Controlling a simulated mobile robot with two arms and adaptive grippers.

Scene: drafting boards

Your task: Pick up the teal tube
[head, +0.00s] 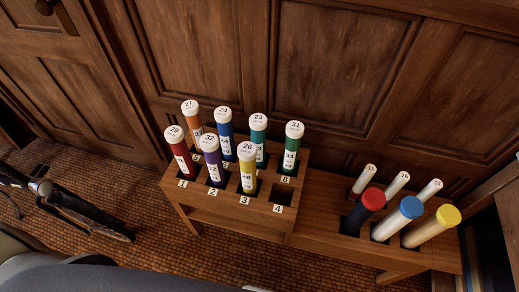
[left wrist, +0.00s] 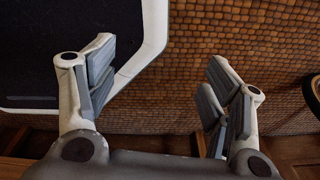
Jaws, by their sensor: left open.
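The teal tube (head: 258,136) stands upright in the back row of a wooden rack (head: 235,212) in the head view. It has a white cap marked 23. The yellow tube (head: 247,175) in front hides its lower part. A blue tube (head: 226,138) is on its left and a green tube (head: 292,150) on its right. My left gripper (left wrist: 160,75) is open and empty in the left wrist view, above the tiled floor. The tube is not in that view. I do not see my right gripper.
Red (head: 178,150), purple (head: 212,160) and orange (head: 193,120) tubes share the rack; hole 4 (head: 286,194) is empty. A lower rack (head: 330,215) on the right holds several capped tubes. A panelled wall (head: 340,60) stands close behind. A dark wheel (head: 95,218) is at left.

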